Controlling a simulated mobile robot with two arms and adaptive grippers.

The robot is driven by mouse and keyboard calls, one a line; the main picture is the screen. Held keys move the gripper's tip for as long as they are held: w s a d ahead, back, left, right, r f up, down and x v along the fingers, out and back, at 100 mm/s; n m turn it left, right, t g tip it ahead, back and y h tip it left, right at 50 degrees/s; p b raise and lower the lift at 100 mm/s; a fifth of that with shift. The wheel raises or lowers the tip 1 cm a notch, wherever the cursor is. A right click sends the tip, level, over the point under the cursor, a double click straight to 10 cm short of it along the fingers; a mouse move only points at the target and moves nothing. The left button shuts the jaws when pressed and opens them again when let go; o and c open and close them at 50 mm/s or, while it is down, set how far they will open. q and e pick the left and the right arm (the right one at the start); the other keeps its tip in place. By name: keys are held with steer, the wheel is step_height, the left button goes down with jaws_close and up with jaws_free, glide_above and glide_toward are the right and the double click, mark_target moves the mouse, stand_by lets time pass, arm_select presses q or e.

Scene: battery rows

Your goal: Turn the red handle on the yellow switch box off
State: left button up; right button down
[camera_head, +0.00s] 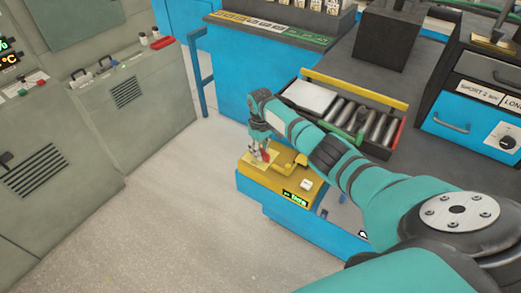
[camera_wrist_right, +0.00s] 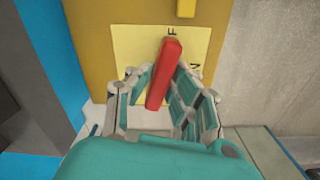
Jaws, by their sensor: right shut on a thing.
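The yellow switch box (camera_head: 257,184) sits on a blue base in the middle of the head view. Its pale yellow label plate (camera_wrist_right: 125,45) fills the upper middle of the wrist view, with parts of black lettering showing. The red handle (camera_wrist_right: 166,70) stands in front of the plate, slightly tilted, its top leaning right. My right gripper (camera_wrist_right: 160,85) has its fingers on both sides of the handle and is shut on it. In the head view my right gripper (camera_head: 262,152) reaches down onto the box over the handle. My left gripper is not in view.
A roller tray (camera_head: 398,102) with several grey cylinders lies behind my right arm. Grey cabinets (camera_head: 125,120) stand at the left. A blue cabinet with a drawer (camera_head: 455,120) is at the right. The floor (camera_head: 180,220) left of the box is clear.

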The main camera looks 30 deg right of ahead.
steer(key=shift+n, duration=1.4)
steer(key=c, duration=1.2)
jaws_free()
steer(key=shift+c, duration=0.2)
steer(key=shift+r, duration=0.3)
step_height(320, 180, up, 12)
steer(key=shift+f, duration=0.25)
